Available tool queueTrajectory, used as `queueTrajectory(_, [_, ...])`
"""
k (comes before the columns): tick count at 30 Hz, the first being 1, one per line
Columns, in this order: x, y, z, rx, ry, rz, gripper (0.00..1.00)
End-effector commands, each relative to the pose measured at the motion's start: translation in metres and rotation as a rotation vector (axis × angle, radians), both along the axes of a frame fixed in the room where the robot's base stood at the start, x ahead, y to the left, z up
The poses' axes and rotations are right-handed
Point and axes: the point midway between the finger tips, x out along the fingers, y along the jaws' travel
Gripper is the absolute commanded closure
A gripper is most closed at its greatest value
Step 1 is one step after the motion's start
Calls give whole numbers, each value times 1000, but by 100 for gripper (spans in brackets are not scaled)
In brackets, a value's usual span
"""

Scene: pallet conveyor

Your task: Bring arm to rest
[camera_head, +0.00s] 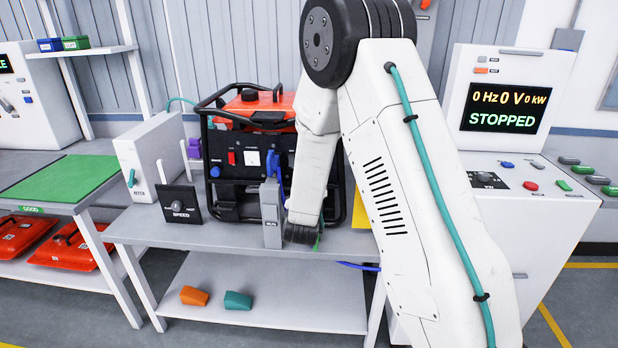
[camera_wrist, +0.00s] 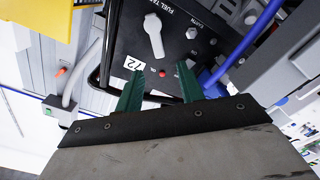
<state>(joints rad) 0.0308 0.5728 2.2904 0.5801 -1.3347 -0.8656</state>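My white arm (camera_head: 385,150) reaches down from the upper right over the workbench in the head view, in front of the right part of a generator. My gripper (camera_wrist: 160,68) shows in the wrist view with two dark green fingers spread apart and nothing between them. The fingers point at a black generator panel (camera_wrist: 180,38) with a grey fuel tap knob (camera_wrist: 153,35), a "72" label and a small red part. I cannot tell whether they touch it. In the head view the gripper is mostly hidden behind the arm's end.
The orange and black generator (camera_head: 225,187) stands on the grey bench (camera_head: 150,228). A grey upright device (camera_head: 271,215) stands close left of my arm's end. A console (camera_head: 500,110) at right reads STOPPED. An orange and a teal block (camera_head: 238,300) lie on the lower shelf.

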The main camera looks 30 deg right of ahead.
Motion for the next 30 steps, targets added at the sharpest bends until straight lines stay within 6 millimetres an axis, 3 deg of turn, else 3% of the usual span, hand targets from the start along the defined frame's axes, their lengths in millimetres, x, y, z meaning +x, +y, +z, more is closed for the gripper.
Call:
queueTrajectory(17, [-1, 1, -3, 27, -1, 2, 62])
queueTrajectory(20, [1, 6, -24, 122, 57, 23, 62])
queueTrajectory(25, [-14, 36, -85, 411, 294, 89, 62])
queueTrajectory(30, [-50, 78, -93, 690, 535, 134, 62])
